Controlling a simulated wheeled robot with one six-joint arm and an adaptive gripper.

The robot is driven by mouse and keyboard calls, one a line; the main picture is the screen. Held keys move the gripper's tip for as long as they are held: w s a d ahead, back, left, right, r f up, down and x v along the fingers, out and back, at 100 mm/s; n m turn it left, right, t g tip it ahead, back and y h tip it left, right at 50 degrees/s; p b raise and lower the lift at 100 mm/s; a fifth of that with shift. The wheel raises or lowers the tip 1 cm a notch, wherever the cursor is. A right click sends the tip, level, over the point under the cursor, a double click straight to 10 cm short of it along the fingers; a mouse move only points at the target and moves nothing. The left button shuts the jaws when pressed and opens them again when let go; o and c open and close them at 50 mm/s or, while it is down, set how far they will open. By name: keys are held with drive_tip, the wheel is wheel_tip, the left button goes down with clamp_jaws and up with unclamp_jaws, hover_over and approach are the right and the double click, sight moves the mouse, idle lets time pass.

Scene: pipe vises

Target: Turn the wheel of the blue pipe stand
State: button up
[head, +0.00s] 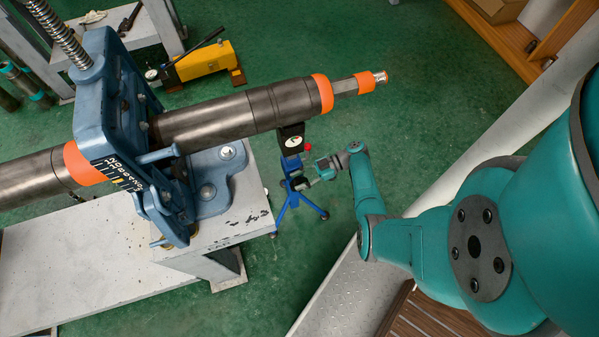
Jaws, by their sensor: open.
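The blue pipe stand (290,200) stands on the green floor at the centre, on splayed blue legs. Its dark head (291,138), with a white label, is under the orange-banded end of a long dark pipe (245,112). A small red knob (308,147) shows beside the head. My gripper (312,176) is open at the stand's right side, close to its upper column. The wheel is too small and overlapped there to make out clearly. I cannot tell whether the fingers touch it.
A large blue pipe vise (112,95) clamps the pipe on a white bench (95,275) at left. A yellow hand pump (203,63) sits behind. A wooden shelf (540,45) is at the upper right.

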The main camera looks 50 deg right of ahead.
sight(299, 181)
drive_tip(key=shift+r, duration=2.6)
drive_tip(key=shift+a+f, duration=0.1)
